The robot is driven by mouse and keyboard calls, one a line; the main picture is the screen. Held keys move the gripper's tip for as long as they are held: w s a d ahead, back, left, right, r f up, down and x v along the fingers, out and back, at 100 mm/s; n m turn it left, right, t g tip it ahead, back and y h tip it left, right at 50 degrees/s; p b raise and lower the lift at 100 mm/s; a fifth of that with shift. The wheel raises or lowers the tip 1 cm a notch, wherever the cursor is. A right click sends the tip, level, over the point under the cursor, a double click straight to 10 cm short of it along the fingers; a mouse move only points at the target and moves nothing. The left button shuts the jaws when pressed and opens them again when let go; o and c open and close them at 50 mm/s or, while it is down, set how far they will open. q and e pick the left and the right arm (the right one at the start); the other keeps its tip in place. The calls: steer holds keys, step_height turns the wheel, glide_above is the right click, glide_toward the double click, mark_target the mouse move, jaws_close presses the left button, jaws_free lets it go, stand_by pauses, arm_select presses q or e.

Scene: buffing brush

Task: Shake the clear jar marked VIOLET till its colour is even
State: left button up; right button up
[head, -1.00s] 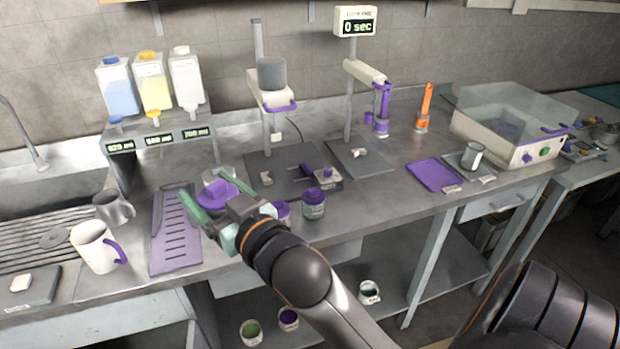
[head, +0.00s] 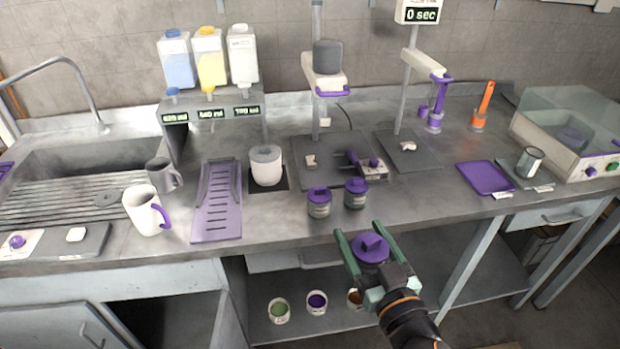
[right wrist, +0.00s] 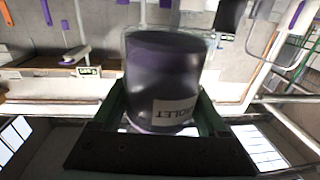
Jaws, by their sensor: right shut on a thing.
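My right gripper (head: 360,238) is shut on the jar marked VIOLET. In the head view the jar's purple knobbed lid (head: 371,247) shows between the green fingers, in front of the bench edge. In the right wrist view the clear jar (right wrist: 165,78) fills the space between the fingers. Its label is partly in view and reads "OLET". The contents look dark purple-grey with lighter patches; I cannot tell whether the colour is even. My left gripper is not in view.
Two purple-lidded jars, one (head: 319,203) left of the other (head: 356,194), stand near the bench's front edge. A white cylinder (head: 266,167) stands beside the purple slotted rack (head: 217,215). A white mug (head: 146,211) is further left. Open pots (head: 317,301) sit on the shelf below.

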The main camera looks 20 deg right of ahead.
stand_by(0.3)
steer(key=shift+d+r, duration=0.15)
steer(key=shift+d, duration=0.25)
steer(key=shift+a, duration=0.2)
steer(key=shift+w+a, duration=0.1)
steer(key=shift+a, duration=0.2)
steer(key=shift+d, duration=0.2)
stand_by(0.8)
